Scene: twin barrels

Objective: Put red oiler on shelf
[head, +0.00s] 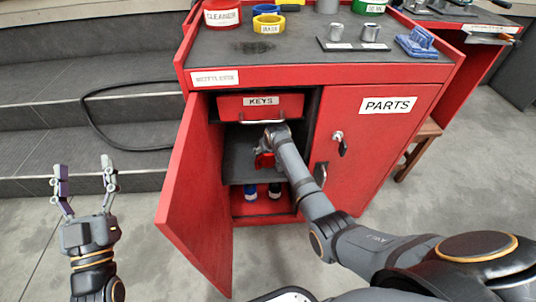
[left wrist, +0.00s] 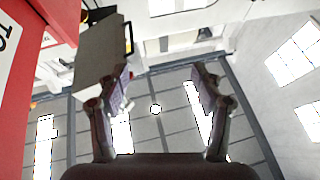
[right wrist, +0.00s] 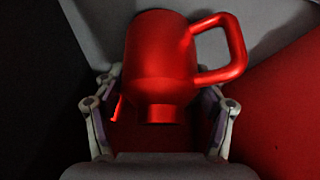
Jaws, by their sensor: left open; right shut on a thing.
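The red oiler (right wrist: 160,60) fills the middle of the right wrist view, its handle at the right. In the head view a little of the oiler (head: 264,160) shows inside the open cabinet, mostly hidden by my right arm. My right gripper (right wrist: 158,110) is shut on the oiler, one finger on each side. The grey shelf (head: 237,150) lies under the KEYS drawer. I cannot tell whether the oiler touches it. My left gripper (head: 84,180) is open and empty, left of the cabinet and above the floor.
The open red door (head: 195,195) stands left of the opening; the PARTS door (head: 365,140) is closed. The KEYS drawer (head: 260,106) hangs above the shelf. A blue-topped item (head: 250,191) and a dark item (head: 275,190) stand in the compartment below.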

